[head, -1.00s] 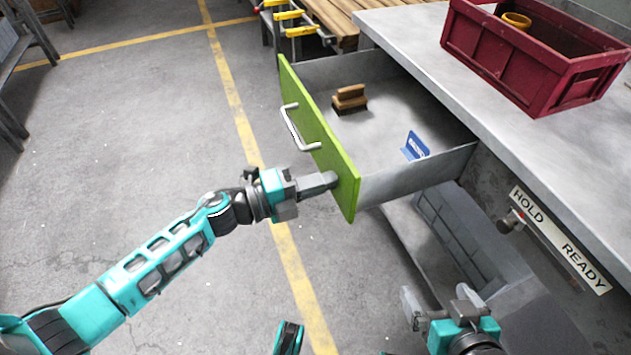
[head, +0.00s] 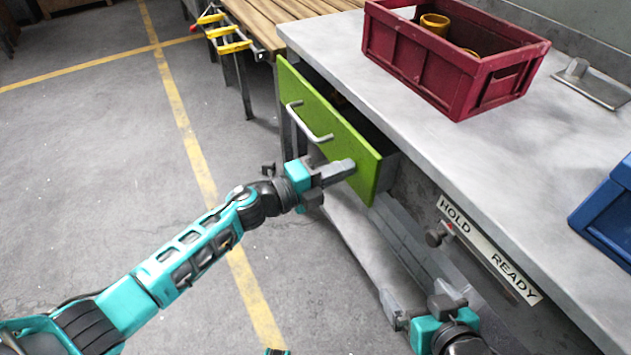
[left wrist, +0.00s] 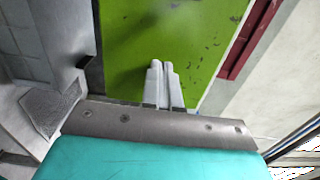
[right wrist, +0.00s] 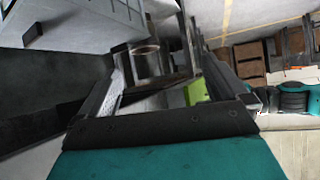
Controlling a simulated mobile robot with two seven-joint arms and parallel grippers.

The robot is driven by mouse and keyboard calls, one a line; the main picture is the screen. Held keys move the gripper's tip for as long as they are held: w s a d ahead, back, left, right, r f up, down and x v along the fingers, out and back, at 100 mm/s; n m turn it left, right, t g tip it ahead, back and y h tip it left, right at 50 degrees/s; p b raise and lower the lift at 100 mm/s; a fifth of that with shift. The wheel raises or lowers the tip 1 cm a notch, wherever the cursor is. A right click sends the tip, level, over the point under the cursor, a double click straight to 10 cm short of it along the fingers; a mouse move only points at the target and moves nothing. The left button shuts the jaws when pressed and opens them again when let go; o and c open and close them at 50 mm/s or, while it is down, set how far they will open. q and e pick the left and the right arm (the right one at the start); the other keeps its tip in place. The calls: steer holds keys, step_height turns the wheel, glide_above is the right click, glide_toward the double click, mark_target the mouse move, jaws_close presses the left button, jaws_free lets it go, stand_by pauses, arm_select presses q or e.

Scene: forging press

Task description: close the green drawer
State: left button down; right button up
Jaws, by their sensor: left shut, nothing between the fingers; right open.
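In the left wrist view the shut fingers (left wrist: 158,80) lie over the green panel (left wrist: 175,40); I cannot tell exact contact. My right gripper (head: 398,316) is open and empty, low beside the bench; its wrist view shows a green patch (right wrist: 196,91).
A red crate (head: 450,60) with yellow rings stands on the grey bench top (head: 420,130). A blue bin (head: 605,215) is at the right. A HOLD/READY plate (head: 490,250) with a knob is on the bench front below. The floor at left is clear.

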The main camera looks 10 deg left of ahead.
arm_select(q)
steer(key=b+x, duration=0.1)
steer(key=x, duration=0.4)
steer(key=shift+r, duration=0.15)
arm_select(e)
steer(key=shift+a, duration=0.45)
arm_select(q)
steer(key=shift+d+r, duration=0.1)
steer(key=shift+r, duration=0.05)
